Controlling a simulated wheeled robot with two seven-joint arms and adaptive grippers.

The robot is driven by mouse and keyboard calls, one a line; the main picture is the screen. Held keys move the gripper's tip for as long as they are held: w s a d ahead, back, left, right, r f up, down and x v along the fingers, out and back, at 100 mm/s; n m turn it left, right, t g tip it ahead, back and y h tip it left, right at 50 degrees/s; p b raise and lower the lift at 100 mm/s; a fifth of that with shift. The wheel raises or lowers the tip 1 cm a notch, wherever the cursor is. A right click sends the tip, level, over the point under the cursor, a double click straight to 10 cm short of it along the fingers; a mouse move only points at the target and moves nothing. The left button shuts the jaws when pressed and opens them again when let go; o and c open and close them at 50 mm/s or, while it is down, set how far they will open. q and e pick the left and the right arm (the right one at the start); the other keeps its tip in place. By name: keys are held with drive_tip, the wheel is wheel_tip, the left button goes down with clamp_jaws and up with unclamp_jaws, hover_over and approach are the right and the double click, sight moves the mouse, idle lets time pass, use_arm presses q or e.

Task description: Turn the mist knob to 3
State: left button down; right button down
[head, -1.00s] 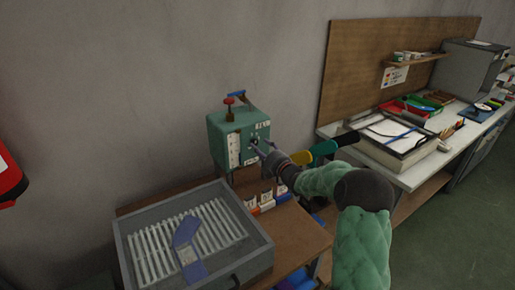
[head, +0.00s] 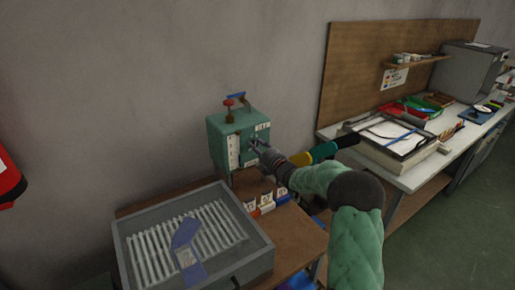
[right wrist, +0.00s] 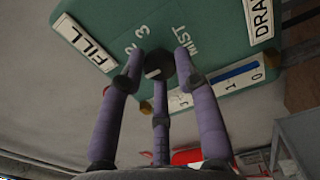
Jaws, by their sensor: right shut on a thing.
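The green box (head: 228,138) stands against the wall in the head view, with white labels on its front. The right wrist view shows its green panel (right wrist: 185,28) close up, with FILL, MIST and DRAIN labels and the numbers 2 and 3. The dark mist knob (right wrist: 157,63) sits between my fingers and has a pale mark on its lower left. I cannot tell which number it points to. My right gripper (right wrist: 158,72) has purple fingers closed around the knob; in the head view it reaches the box front (head: 257,147). My left gripper is out of view.
A grey tray (head: 122,250) with white slats and a blue piece stands at the front left. A cluttered workbench (head: 415,178) is at the right. A red object (head: 9,178) shows at the left edge.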

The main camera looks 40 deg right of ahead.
drive_tip(key=shift+m+p, duration=2.8)
drive_tip(key=shift+m, duration=6.1)
drive_tip(key=shift+f, duration=0.1)
drive_tip(key=c, duration=0.9)
unclamp_jaws()
drive_tip(key=shift+s, duration=0.1)
